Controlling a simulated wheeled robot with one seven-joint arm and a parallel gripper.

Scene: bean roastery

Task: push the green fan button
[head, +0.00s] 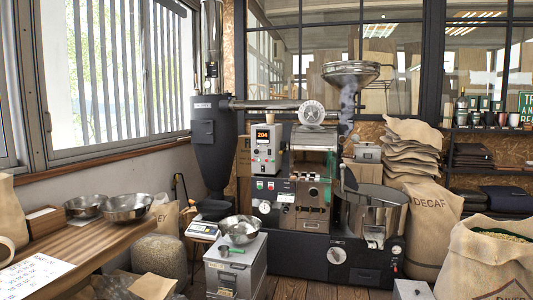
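A coffee roaster stands against the back wall, with a dark front panel (280,201). On the upper left of that panel is a small green button (259,184). A red button (271,185) sits just to its right. The labels are too small to read, so I cannot tell which control is marked fan. A grey control box (266,148) with a lit display reading 204 stands above the panel. My gripper is not in view.
A grey cabinet (235,272) bearing a metal bowl (240,229) stands on the floor before the roaster's left side. A wooden bench (85,240) runs along the left. Open sacks (480,265) stand at right. Some wooden floor shows between.

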